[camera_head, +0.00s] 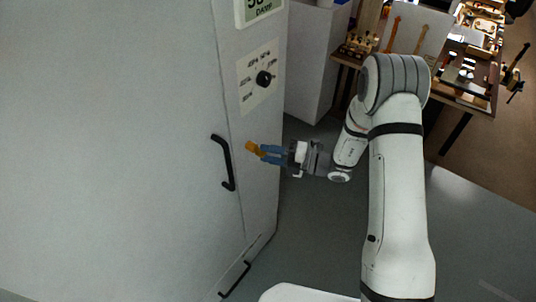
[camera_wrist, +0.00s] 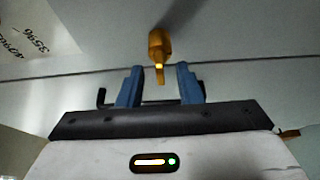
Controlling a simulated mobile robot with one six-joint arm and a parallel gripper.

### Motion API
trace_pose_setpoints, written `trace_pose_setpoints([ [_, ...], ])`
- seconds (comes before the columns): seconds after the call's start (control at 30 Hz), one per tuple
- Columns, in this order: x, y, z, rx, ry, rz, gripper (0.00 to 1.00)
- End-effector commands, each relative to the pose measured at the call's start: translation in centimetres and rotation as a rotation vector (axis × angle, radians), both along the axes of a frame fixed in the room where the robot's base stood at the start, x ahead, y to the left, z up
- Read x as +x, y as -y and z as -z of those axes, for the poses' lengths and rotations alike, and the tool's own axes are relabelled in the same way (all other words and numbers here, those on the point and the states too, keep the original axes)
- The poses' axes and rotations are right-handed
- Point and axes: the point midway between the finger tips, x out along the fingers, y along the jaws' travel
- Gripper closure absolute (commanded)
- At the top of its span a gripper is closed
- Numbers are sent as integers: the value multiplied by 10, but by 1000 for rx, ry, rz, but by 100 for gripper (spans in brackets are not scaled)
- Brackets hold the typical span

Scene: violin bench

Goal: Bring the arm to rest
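My gripper (camera_head: 266,154) is on the left of the arm, close to the tall grey cabinet's front. Its two blue fingers stand apart in the wrist view (camera_wrist: 161,78), with a clear gap between them. An orange-yellow key-like piece (camera_head: 254,148) is at the fingertips, against the cabinet face. In the wrist view the piece (camera_wrist: 159,44) lies just beyond the fingers, and its narrow end points into the gap without visibly touching either finger. My white arm is bent and extends leftward to the cabinet.
A workbench (camera_head: 478,98) with tools and violin parts stands at the back right. The grey floor (camera_head: 315,235) below the gripper is clear.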

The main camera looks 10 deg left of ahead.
Motion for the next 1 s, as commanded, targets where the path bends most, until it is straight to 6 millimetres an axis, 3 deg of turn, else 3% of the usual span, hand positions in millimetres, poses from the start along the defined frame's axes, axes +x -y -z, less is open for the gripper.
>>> trace_pose_setpoints([
  [0.33, 0, 57, 3, 0, 0, 4, 68],
  [0.67, -4, 70, -3, -9, 27, -12, 68],
  [0.83, -27, 73, -26, -83, 261, -127, 68],
  [1.0, -70, 88, -53, -197, 664, -337, 68],
])
